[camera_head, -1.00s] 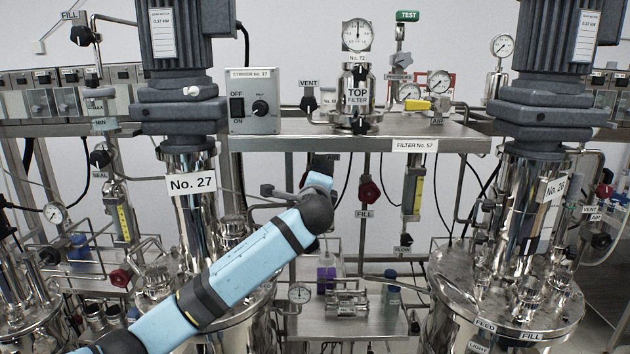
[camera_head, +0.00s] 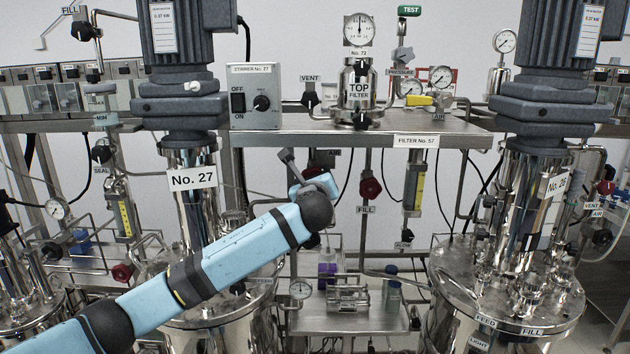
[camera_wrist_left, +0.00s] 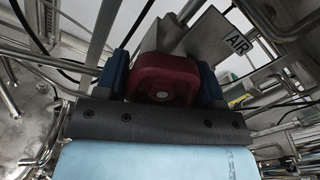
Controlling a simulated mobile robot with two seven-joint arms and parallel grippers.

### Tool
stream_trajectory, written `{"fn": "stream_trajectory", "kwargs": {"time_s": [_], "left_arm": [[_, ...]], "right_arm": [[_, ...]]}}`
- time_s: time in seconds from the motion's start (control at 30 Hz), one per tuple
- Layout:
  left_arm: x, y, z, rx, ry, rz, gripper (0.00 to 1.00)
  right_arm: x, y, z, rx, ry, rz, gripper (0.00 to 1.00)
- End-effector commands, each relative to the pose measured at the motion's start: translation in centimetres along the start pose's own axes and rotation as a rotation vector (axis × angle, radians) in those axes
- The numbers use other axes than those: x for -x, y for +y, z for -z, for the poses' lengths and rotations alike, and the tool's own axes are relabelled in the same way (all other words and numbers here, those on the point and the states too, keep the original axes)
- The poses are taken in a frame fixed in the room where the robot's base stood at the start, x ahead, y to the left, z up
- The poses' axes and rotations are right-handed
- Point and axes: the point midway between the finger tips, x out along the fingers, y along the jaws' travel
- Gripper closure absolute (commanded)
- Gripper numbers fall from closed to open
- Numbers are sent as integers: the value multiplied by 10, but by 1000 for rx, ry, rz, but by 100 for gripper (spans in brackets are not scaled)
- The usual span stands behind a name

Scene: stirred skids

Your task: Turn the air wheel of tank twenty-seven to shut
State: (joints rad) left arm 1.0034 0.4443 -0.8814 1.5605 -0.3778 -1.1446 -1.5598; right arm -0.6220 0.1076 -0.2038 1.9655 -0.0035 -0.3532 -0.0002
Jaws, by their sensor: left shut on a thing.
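In the left wrist view, a dark red wheel (camera_wrist_left: 163,80) with a pale centre sits between the two blue fingers of my left gripper (camera_wrist_left: 165,74). The fingers are shut on its two sides. A plate lettered AIR (camera_wrist_left: 238,42) is just behind it to the right. In the head view, tank No. 27 (camera_head: 192,178) stands left of centre, and my left arm (camera_head: 240,255) crosses in front of its vessel. The wheel and fingertips are hidden there behind my wrist, close to a partly covered AIR label (camera_head: 333,152). My right gripper is not in view.
A stirrer switch box (camera_head: 254,97) and the top filter (camera_head: 358,85) stand on the steel shelf above. Another red wheel marked FILL (camera_head: 370,187) is right of my wrist. Pipes and hoses crowd the space around. A second tank (camera_head: 510,285) stands at right.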

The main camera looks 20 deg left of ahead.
Motion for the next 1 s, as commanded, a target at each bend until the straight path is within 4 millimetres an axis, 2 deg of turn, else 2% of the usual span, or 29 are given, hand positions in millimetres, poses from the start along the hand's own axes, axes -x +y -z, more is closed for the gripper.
{"fn": "stream_trajectory", "kwargs": {"time_s": [0.3, 0.77, 0.8, 0.87, 1.0], "left_arm": [[0, 0, 2, -87, 2, 1, 61], [0, 1, 2, -97, 2, 0, 61], [0, 1, 1, -96, 2, 0, 28], [0, 1, 1, -96, 1, 0, 14], [0, 1, 1, -95, 1, 0, 12]], "right_arm": [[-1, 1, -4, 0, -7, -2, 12], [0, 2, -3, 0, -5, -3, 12], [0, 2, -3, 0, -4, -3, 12], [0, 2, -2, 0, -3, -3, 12], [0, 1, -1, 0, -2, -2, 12]]}}
